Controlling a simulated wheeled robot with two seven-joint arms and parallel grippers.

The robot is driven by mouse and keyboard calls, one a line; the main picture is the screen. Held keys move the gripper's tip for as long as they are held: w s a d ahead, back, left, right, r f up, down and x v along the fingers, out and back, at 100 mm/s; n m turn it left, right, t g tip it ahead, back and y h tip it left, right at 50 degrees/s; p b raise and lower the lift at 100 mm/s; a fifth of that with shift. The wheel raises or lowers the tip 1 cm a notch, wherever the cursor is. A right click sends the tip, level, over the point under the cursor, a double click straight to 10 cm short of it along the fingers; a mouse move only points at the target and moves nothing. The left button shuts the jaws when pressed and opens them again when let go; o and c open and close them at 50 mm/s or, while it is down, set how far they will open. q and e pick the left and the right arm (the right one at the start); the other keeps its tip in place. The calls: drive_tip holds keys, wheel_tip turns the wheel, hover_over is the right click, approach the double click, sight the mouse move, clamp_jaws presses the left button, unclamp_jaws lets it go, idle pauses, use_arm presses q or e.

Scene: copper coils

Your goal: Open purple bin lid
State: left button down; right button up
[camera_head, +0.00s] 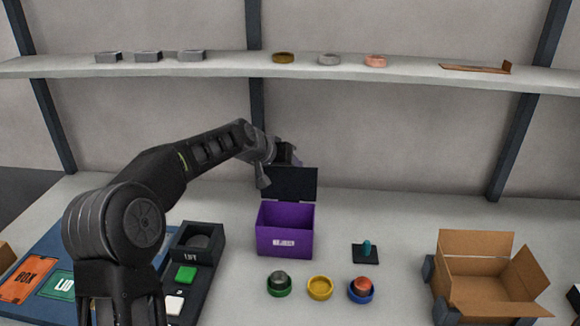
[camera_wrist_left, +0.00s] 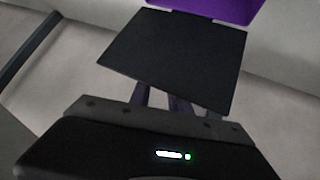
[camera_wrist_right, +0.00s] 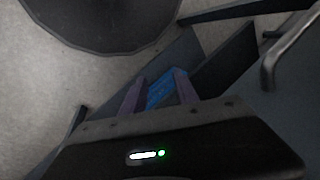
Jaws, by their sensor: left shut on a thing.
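The purple bin (camera_head: 285,239) stands on the table with its black lid (camera_head: 289,184) raised upright at its back edge. In the left wrist view the lid (camera_wrist_left: 172,58) fills the middle, with the purple bin (camera_wrist_left: 228,7) beyond it. My left gripper (camera_head: 284,157) is at the lid's upper edge. Its fingers (camera_wrist_left: 162,94) are shut on the lid, and their tips are partly hidden by it. My right gripper (camera_wrist_right: 160,82) shows only in its wrist view, with its fingers apart and a blue surface visible between them.
Green (camera_head: 279,285), yellow (camera_head: 320,288) and blue (camera_head: 361,291) rings lie before the bin. A small dark stand (camera_head: 365,257) and an open cardboard box (camera_head: 480,293) are to its right. A dark button panel (camera_head: 207,270) is at left. A shelf (camera_head: 420,74) runs above.

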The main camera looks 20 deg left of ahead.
use_arm(q)
drive_tip(key=shift+s+a+f, duration=0.15)
drive_tip(key=shift+f, duration=0.55)
drive_tip(key=c, duration=1.6)
unclamp_jaws()
drive_tip(key=o, duration=0.3)
drive_tip(key=shift+w, duration=0.2)
drive_tip(key=shift+r, duration=0.15)
drive_tip(key=shift+r, duration=0.15)
drive_tip(key=b+v, duration=0.1)
drive_tip(key=v, duration=0.6)
drive_tip(key=shift+s+a+r+b, duration=0.1)
drive_tip(key=shift+s+b, duration=0.2)
drive_tip(key=shift+b, duration=0.1)
